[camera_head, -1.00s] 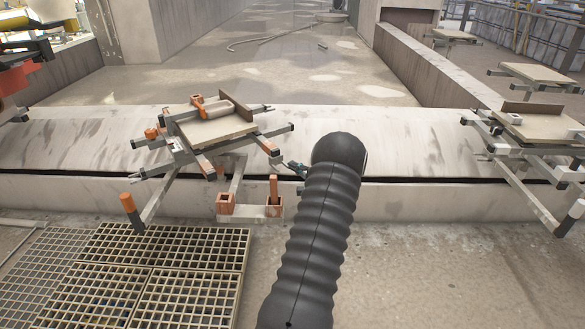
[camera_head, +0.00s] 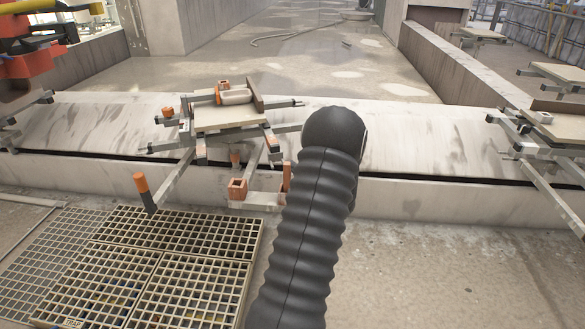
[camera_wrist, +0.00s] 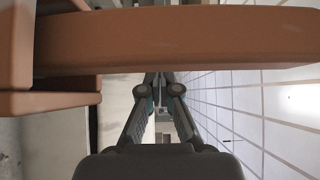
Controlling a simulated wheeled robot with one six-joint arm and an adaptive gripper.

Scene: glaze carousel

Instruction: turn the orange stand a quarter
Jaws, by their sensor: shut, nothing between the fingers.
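The orange stand (camera_head: 201,155) is a grey frame with orange blocks and end pieces, standing at the long pale ledge left of centre in the head view. It carries a pale board (camera_head: 228,117) with a dark upright strip at its right edge and a light roll with an orange clamp on top. An orange-topped post (camera_head: 141,184) sticks out at its front left. My gripper (camera_wrist: 160,82) is shut and empty in the wrist view. An orange-brown bar (camera_wrist: 180,40) crosses above the fingers there, close to the camera. In the head view my black arm hides the gripper.
Floor gratings (camera_head: 185,235) lie at the front left. Another stand with a pale board (camera_head: 560,125) is at the right, and part of a red and yellow machine (camera_head: 30,55) shows at the upper left. Bare floor lies at the front right.

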